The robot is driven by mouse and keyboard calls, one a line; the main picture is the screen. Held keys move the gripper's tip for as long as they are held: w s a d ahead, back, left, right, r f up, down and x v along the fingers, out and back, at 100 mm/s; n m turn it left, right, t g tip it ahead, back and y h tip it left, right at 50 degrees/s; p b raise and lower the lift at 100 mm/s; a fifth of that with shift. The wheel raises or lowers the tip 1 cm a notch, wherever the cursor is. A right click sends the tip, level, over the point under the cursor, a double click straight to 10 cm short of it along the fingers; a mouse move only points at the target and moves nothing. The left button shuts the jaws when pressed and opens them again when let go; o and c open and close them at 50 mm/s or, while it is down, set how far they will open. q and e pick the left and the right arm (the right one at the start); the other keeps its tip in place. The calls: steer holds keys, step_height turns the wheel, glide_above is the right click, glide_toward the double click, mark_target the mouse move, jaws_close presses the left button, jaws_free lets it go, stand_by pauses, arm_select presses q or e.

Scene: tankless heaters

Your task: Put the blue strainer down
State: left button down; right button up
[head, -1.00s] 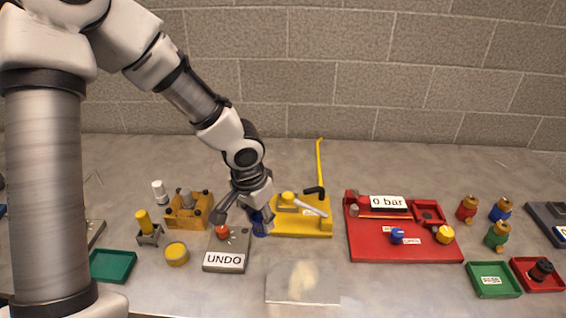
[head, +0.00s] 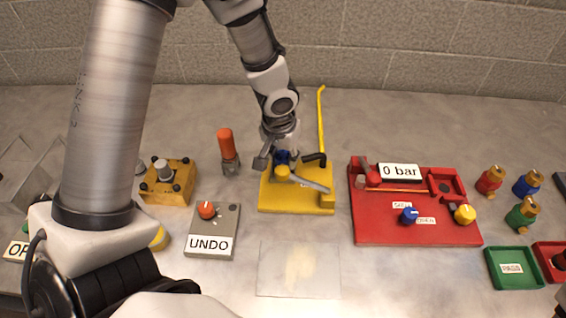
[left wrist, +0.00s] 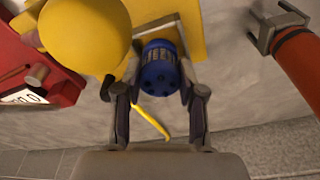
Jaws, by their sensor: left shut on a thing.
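The blue strainer (left wrist: 160,70) is a short ribbed cylinder with holes in its end face. My left gripper (left wrist: 160,88) is shut on it, with one finger on each side. In the head view the left gripper (head: 284,153) is over the back left part of the yellow stand (head: 283,201), and only a little blue of the strainer shows. The stand's round yellow part (left wrist: 86,36) is close beside the strainer in the wrist view. I cannot tell whether the strainer touches the stand. My right gripper is not in view.
An orange-handled tool (head: 226,146) stands left of the yellow stand. The grey UNDO box (head: 222,219) is in front of it. A clear sheet (head: 298,282) lies in front of the stand. The red 0 bar board (head: 380,228) is to the right. A thin yellow rod (head: 321,115) rises behind the stand.

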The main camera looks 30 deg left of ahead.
arm_select(q)
step_height(320, 180, down, 2)
steer(key=shift+w+a+f, duration=0.1)
steer(key=shift+w+a, duration=0.05)
steer(key=shift+w, duration=0.15)
steer(key=shift+s+f+b, duration=0.1)
steer(key=shift+s+b, duration=0.1)
steer(key=shift+b, duration=0.2)
steer(key=c, duration=0.7)
jaws_free()
steer(key=shift+w, duration=0.1)
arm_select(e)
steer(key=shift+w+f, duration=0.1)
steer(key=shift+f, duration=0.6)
